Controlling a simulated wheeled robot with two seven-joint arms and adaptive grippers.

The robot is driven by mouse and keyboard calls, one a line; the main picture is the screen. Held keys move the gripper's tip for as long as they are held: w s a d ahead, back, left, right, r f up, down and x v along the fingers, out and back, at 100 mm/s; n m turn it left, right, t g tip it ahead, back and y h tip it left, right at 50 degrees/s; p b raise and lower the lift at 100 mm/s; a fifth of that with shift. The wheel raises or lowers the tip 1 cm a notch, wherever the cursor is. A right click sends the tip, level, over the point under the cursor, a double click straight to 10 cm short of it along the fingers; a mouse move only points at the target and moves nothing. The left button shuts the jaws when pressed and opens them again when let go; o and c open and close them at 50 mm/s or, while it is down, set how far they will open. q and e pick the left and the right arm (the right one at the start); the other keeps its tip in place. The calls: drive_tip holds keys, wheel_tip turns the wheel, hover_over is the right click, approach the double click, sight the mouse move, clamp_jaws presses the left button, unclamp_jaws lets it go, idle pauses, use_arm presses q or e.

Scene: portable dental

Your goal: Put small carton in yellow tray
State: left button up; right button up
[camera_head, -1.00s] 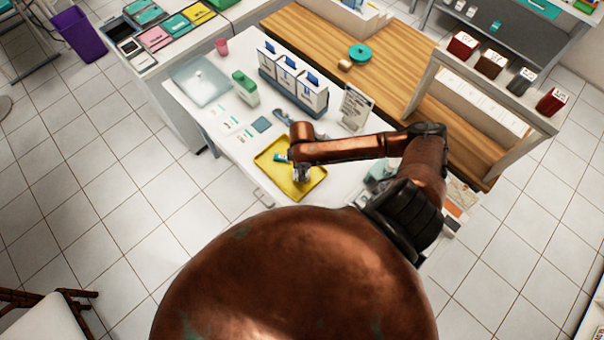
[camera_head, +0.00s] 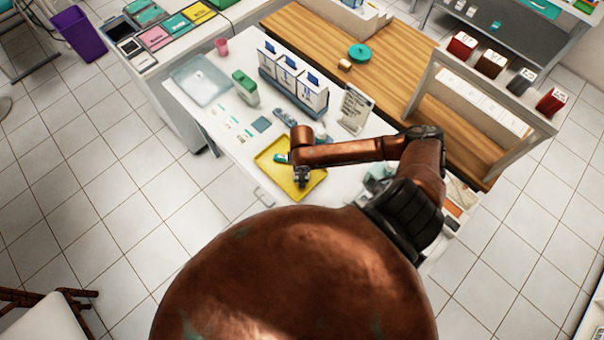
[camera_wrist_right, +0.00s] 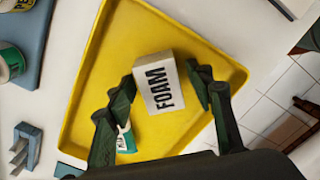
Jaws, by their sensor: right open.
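The small white carton marked FOAM (camera_wrist_right: 160,84) is inside the yellow tray (camera_wrist_right: 85,115) in the right wrist view. It sits between the fingers of my right gripper (camera_wrist_right: 165,95), which are open with a gap on each side. A white and teal item (camera_wrist_right: 125,138) is also in the tray, partly behind the left finger. In the head view my right gripper (camera_head: 302,181) is over the yellow tray (camera_head: 266,157), and the carton cannot be made out there. My left gripper is not in view.
A blue rack with white boxes (camera_head: 292,82) and an upright sign (camera_head: 353,108) stand behind the tray. A green and white carton (camera_head: 245,88), a clear tray (camera_head: 200,80) and a pink cup (camera_head: 222,46) are to the left. A shelf (camera_head: 490,90) stands at right.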

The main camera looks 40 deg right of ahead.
drive_tip(key=shift+r, duration=0.1)
wheel_tip(320, 180, up, 12)
idle(0.5)
